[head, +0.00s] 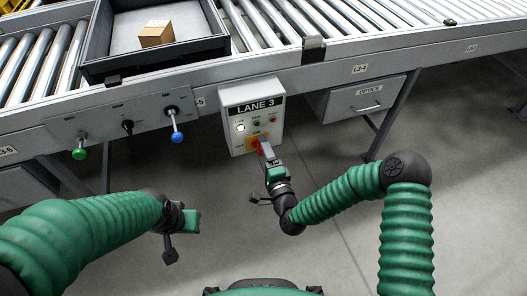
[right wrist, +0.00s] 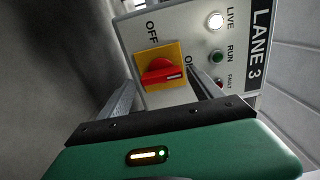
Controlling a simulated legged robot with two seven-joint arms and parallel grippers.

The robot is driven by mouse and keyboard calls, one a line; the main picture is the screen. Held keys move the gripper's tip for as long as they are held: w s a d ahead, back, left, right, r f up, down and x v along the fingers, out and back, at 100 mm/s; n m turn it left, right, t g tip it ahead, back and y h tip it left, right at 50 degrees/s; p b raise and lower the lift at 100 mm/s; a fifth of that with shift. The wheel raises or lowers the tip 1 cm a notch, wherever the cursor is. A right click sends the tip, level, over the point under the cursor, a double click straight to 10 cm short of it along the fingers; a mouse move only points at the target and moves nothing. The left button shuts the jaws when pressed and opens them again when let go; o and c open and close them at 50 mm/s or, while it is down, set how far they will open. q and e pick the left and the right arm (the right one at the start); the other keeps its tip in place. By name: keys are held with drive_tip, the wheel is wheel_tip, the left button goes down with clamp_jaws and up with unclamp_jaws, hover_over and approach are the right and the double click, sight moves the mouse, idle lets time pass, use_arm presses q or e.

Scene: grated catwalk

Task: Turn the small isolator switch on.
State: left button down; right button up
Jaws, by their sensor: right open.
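The small isolator switch is a red rotary knob on a yellow plate (right wrist: 175,52), low on the grey LANE 3 box (head: 235,115). In the right wrist view the red knob (right wrist: 160,74) lies with its white mark toward the ON label, which a finger partly covers; OFF is readable. My right gripper (head: 263,147) is at the switch in the head view, hiding part of it. In the right wrist view its open fingers (right wrist: 163,92) stand on either side of the knob; contact is unclear. My left gripper (head: 192,221) is away at the lower left, its fingers unclear.
The LIVE lamp (right wrist: 215,21) is lit white; the RUN lamp (right wrist: 217,57) looks dark green. A panel with green (head: 79,153) and blue (head: 177,137) knobs is at left. A roller conveyor (head: 390,20) with a tray (head: 155,65) runs above. An OPTICS drawer (head: 365,98) is at right.

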drive_tip(key=shift+a+r, duration=0.1)
drive_tip(key=p+v, duration=0.4)
drive_tip(key=v, duration=1.3)
drive_tip(key=shift+p, duration=0.3)
drive_tip(key=shift+w, duration=0.1)
